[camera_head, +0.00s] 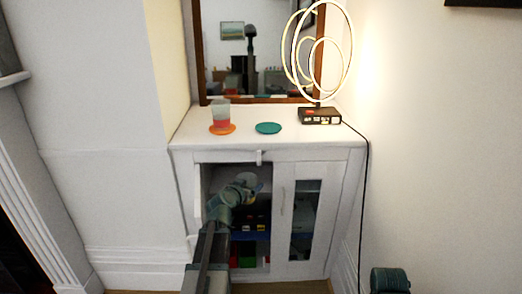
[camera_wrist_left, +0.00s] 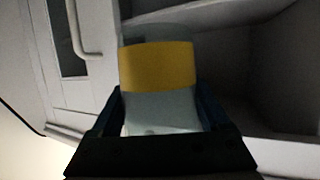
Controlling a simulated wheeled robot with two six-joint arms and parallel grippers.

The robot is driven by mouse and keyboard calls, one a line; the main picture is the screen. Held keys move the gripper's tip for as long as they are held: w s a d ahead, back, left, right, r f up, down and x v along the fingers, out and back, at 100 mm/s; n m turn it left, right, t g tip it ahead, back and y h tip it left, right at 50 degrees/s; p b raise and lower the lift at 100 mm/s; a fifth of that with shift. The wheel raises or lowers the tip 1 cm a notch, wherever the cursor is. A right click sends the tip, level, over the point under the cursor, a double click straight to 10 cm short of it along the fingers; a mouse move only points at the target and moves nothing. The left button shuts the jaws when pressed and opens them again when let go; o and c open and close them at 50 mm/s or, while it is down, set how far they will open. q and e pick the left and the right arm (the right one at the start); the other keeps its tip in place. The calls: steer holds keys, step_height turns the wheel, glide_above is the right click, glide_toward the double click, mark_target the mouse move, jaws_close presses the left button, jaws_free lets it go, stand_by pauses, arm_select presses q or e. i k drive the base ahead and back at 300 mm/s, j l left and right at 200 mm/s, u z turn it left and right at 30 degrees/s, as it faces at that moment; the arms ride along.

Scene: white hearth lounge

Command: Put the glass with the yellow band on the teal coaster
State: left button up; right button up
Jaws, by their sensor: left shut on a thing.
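The glass with the yellow band (camera_wrist_left: 159,66) fills the middle of the left wrist view, clear with a wide yellow stripe. My left gripper (camera_wrist_left: 160,112) is shut on it, with a dark finger on either side. In the head view my left gripper (camera_head: 243,186) is at the open left compartment of the white cabinet, below the top; the held glass is hard to make out there. The teal coaster (camera_head: 268,128) lies flat and bare on the cabinet top. My right gripper is not in view.
A glass with a red band (camera_head: 221,115) stands on an orange coaster (camera_head: 230,131) left of the teal one. A ring lamp (camera_head: 320,116) stands to the right. A mirror (camera_head: 199,60) is behind. The cabinet top (camera_head: 200,148) overhangs the compartment; the right door (camera_head: 283,235) is closed.

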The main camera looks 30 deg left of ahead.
mark_target(269, 126)
steer(key=k+l, duration=0.15)
steer(key=k, duration=0.55)
steer(key=k+l, duration=0.15)
steer(key=k, duration=0.55)
steer(key=i+j+z, duration=0.2)
steer(key=j, duration=0.15)
steer(key=i+j+z, duration=0.2)
steer(key=j, duration=0.15)
steer(key=i+j+z, duration=0.2)
steer(key=j, duration=0.15)
steer(key=k, duration=0.05)
